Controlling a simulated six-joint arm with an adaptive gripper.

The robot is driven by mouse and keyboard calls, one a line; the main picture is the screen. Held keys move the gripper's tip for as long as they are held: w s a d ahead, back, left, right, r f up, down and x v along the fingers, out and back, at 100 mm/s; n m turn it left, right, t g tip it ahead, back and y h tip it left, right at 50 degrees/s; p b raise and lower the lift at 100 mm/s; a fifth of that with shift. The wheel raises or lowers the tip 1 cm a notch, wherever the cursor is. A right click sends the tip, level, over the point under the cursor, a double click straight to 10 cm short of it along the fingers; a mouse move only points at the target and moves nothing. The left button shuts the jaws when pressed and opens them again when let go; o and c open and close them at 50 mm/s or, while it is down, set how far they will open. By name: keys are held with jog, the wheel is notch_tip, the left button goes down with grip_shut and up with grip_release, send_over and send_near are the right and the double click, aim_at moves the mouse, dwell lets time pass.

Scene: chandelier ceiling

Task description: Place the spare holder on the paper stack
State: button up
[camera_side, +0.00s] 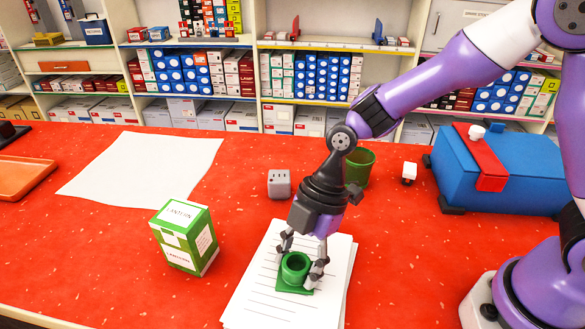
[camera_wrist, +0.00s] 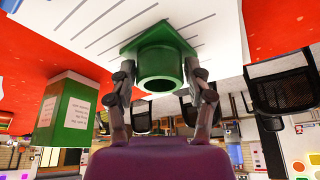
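The green spare holder (camera_side: 296,267), a short open cylinder on a square base, is upright over the paper stack (camera_side: 255,291). The stack is white lined sheets, slightly fanned. My gripper (camera_side: 300,264) points down with one finger on each side of the cylinder, and appears shut on it. In the wrist view the holder (camera_wrist: 162,69) sits between the two fingers (camera_wrist: 158,82), with its base against or just above the lined paper (camera_wrist: 98,24). I cannot tell whether a thin gap is left under the base.
A green-and-white box (camera_side: 184,238) stands left of the stack. A blue case (camera_side: 500,170) is at right, a large white sheet (camera_side: 145,168) and orange tray (camera_side: 22,176) at left.

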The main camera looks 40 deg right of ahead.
jog(key=shift+r, duration=0.1)
dwell(0.3)
jog(key=s+v, duration=0.1)
jog(key=v, duration=1.1)
jog(key=s+d+r+m+t+h, duration=0.1)
jog(key=s+d+m+t+h, duration=0.1)
jog(key=d+m, duration=0.5)
jog(key=s+d+r+m+t+h, duration=0.2)
jog(key=d+m, duration=0.5)
jog(key=m, duration=0.5)
jog(key=shift+s+r+m+t+h, duration=0.3)
jog(key=shift+s+t, duration=0.5)
jog(key=shift+t, duration=0.3)
